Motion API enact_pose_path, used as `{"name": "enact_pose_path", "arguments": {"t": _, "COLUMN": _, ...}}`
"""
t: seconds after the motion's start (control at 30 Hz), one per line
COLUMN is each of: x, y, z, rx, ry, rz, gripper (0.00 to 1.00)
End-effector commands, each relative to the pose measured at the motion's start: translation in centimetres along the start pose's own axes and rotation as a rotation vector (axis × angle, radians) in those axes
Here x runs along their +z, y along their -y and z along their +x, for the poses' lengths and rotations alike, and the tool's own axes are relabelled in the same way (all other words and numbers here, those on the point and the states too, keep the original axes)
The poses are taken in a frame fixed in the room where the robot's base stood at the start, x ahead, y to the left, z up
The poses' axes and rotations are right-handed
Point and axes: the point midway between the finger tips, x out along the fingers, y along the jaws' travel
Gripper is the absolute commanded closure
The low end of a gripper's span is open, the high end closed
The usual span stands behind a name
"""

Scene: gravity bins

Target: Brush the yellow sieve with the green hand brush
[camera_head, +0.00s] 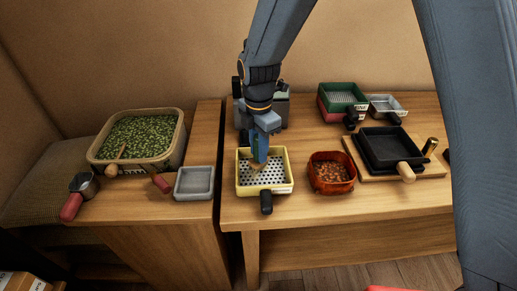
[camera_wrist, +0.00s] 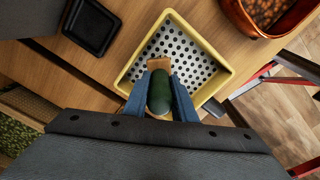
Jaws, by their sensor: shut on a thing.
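The yellow sieve (camera_head: 278,187) sits on the right-hand table near its front edge, with its black handle toward the front. It has a pale floor with dark round holes, and it also shows in the wrist view (camera_wrist: 215,49). My gripper (camera_head: 261,152) is above the sieve, pointing down. Its blue fingers (camera_wrist: 160,92) are shut on the green hand brush (camera_wrist: 160,95), whose rounded green handle lies between them. The brush's tan bristle end (camera_wrist: 159,64) is over the sieve's floor. I cannot tell for sure whether the bristles touch it.
A reddish-brown bowl (camera_head: 318,182) of brown pieces stands close right of the sieve. A black pan (camera_head: 381,143) lies on a board farther right. Green and grey sieves stand behind. Left are a grey tray (camera_head: 182,192) and a tub (camera_head: 177,151) of green pellets.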

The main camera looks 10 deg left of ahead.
Motion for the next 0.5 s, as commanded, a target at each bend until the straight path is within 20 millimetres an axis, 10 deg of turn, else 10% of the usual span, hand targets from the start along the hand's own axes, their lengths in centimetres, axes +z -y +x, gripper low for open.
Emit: {"name": "enact_pose_path", "arguments": {"t": 0.5, "x": 0.00, "y": -0.01, "z": 0.49, "rx": 0.000, "ry": 0.000, "rz": 0.000, "gripper": 1.00}}
